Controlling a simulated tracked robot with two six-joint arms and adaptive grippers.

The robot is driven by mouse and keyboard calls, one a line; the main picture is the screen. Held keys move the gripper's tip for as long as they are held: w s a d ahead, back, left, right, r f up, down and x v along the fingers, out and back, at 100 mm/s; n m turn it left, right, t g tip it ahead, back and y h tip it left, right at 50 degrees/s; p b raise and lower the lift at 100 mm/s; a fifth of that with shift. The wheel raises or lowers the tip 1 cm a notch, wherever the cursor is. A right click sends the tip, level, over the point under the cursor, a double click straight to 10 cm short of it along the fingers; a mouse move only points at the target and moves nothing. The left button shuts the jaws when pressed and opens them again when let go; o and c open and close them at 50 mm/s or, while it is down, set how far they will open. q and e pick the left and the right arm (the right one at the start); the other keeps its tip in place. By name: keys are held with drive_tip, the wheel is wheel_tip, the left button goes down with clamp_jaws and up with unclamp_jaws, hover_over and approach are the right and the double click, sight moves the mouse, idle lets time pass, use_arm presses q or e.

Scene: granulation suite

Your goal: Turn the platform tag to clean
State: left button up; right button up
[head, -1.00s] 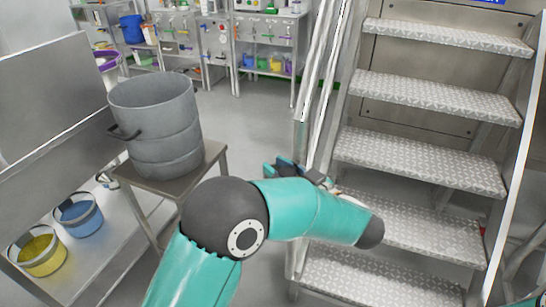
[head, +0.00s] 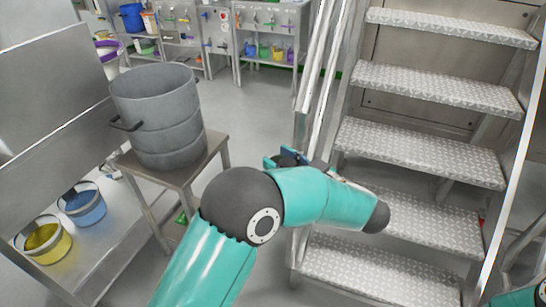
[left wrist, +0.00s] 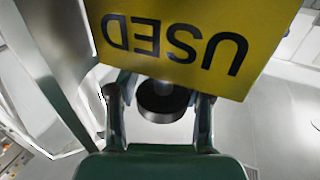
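The platform tag (left wrist: 175,40) fills the top of the left wrist view. It is a yellow plate whose black word USED appears upside down there. A dark round knob (left wrist: 162,104) shows just below the plate. My left gripper (left wrist: 158,94) has its two fingers apart, one on each side of the knob, with gaps visible. In the head view my left gripper (head: 287,158) is beside the stair handrail, partly hidden by my own arm. I cannot make out the tag in the head view. Only a bit of my right arm shows at the bottom right corner; its gripper is out of view.
Metal steps (head: 420,150) rise on the right, with a pale handrail (head: 318,75) along their left side. A grey drum (head: 158,115) stands on a small metal table (head: 190,172) at left. A yellow bucket (head: 43,240) and a blue bucket (head: 83,205) are on a low shelf.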

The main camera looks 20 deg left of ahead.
idle(0.3)
use_arm(q)
drive_tip(key=v, duration=0.7)
drive_tip(key=shift+d, duration=0.25)
